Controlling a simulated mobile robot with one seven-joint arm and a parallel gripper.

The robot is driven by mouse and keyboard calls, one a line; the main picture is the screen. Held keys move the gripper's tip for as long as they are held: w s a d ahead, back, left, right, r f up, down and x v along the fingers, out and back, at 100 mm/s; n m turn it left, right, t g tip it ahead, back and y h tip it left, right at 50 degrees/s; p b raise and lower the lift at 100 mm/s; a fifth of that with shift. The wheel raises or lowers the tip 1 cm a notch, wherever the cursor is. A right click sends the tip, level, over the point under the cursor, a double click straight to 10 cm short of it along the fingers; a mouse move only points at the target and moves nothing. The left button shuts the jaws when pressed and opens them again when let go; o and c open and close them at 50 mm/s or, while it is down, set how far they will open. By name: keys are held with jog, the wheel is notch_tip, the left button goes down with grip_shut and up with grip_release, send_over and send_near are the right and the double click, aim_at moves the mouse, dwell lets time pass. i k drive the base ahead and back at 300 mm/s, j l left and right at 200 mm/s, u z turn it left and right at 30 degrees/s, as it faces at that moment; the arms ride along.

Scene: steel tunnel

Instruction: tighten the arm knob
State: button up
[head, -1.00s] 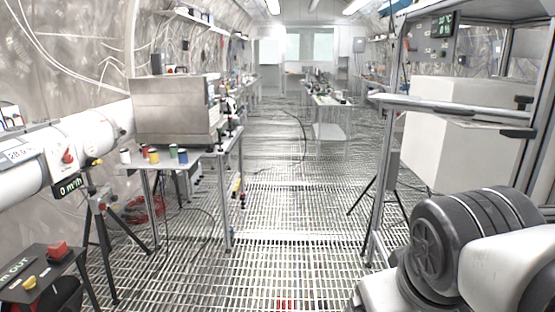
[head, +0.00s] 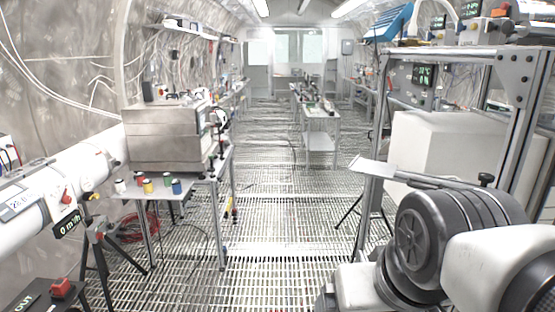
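A black knob (head: 486,179) sits at the right end of a grey horizontal arm (head: 430,180), at the right of the head view. It looks like the arm knob; whether it is tight cannot be told. A flat light plate (head: 371,167) is at the arm's left end. Links of my own arm fill the lower right, in front of and below this grey arm. My gripper is not in view.
A metal frame (head: 515,90) carries instruments above the grey arm, with a large white box (head: 450,145) behind. At left are a small table (head: 150,195) with coloured spools, a steel cabinet (head: 165,135) and a white pipe (head: 50,200).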

aim_at(484, 179)
jog(key=z, duration=1.3)
